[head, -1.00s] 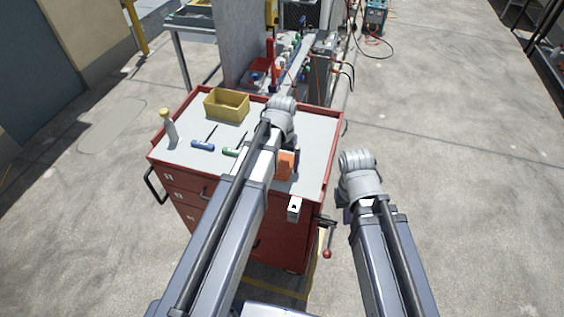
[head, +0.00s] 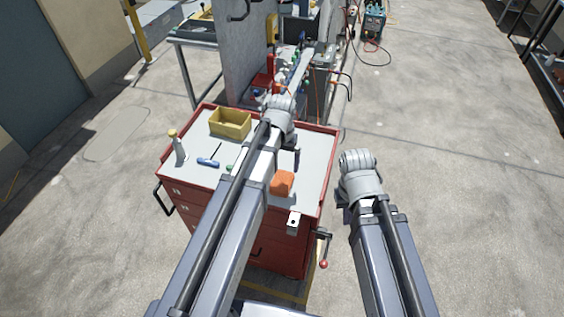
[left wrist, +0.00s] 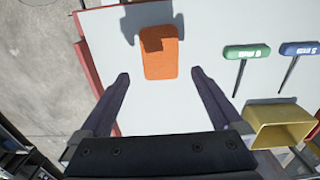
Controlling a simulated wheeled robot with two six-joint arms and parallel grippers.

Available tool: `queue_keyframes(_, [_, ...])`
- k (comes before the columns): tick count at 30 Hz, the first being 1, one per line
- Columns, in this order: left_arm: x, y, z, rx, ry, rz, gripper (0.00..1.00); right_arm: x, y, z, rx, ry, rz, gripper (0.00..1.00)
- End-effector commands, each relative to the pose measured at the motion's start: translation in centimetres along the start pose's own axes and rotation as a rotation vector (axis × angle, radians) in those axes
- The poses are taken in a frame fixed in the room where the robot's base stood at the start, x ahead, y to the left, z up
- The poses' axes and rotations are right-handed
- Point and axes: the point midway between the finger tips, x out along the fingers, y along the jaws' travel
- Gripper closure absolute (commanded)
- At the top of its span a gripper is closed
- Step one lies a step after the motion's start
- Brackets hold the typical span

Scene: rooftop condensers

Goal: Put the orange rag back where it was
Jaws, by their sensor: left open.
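The orange rag (head: 284,183) lies as a folded block on the pale top of the red tool cart (head: 312,185), near its front right part. In the left wrist view the rag (left wrist: 160,58) lies just beyond the fingertips, with a dark shadow across its top. My left gripper (left wrist: 160,76) is open, its two fingers apart and nothing held between them. In the head view, a dark finger of my left gripper (head: 296,158) shows behind the rag; the forearm hides the rest. My right gripper (head: 342,200) is mostly hidden by its own arm, right of the cart.
On the cart stand a yellow bin (head: 230,123) and a white bottle (head: 178,148). A blue-handled tool (head: 208,162) and a green-handled tool (left wrist: 246,52) lie nearby. A vise-like handle (head: 323,250) juts from the cart's right side. Open floor lies to the right.

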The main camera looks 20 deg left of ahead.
Motion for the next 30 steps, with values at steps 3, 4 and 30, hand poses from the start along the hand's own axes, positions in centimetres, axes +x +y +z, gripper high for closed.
queue_keyframes(3, [-2.2,0.0,0.0,0.0,0.0,0.0,0.0,-2.2,0.2,0.1,-0.001,0.0,0.0,1.0])
queue_keyframes(4, [-2.5,0.0,0.0,0.0,0.0,0.0,0.0,-2.4,0.2,0.1,-0.001,0.0,0.0,1.0])
queue_keyframes(30, [-3.0,10.9,14.1,0.3,-0.045,-0.104,0.0,-2.8,0.3,0.2,-0.001,0.0,0.0,1.0])
